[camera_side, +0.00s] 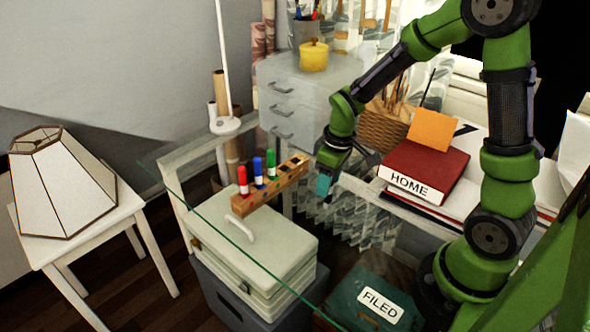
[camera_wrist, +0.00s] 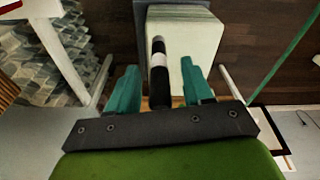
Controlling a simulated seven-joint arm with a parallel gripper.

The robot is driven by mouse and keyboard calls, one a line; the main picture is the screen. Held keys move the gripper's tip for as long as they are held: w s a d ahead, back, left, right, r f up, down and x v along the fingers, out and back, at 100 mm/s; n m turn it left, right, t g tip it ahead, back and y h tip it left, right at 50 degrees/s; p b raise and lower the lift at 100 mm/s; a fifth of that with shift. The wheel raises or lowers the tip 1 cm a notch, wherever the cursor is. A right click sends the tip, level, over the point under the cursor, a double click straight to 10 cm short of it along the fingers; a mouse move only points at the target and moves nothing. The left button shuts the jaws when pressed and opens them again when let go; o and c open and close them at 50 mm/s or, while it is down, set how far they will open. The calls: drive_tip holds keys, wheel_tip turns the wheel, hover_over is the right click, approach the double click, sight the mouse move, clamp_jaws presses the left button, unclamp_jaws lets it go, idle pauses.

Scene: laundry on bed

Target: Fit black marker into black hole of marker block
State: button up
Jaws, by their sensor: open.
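The wooden marker block (camera_side: 262,195) lies in the side view, with red (camera_side: 242,180), blue (camera_side: 258,172) and green (camera_side: 271,163) markers standing in it. My gripper (camera_side: 324,186) is near the block's right end, its teal fingers pointing down. In the wrist view my gripper (camera_wrist: 161,85) is open, and the black marker (camera_wrist: 160,85), with a white band, lies between the fingers with gaps on both sides. A little wood shows behind the fingers. The black hole is hidden, and I cannot tell whether the marker is seated in it.
A glass tabletop (camera_side: 215,215) carries the block. A red book (camera_side: 425,168) labelled HOME lies to the right. A white case (camera_side: 270,250) and a green FILED box (camera_side: 370,300) show lower down. A lamp (camera_side: 60,185) stands on a side table at left.

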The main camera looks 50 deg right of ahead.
clamp_jaws()
idle(0.3)
wheel_tip(320, 180, up, 9)
drive_tip(key=shift+w+f, duration=0.1)
drive_tip(key=w, duration=1.4)
drive_tip(key=shift+n, duration=0.3)
drive_tip(key=shift+w+a+f, duration=0.1)
drive_tip(key=shift+f, duration=3.75)
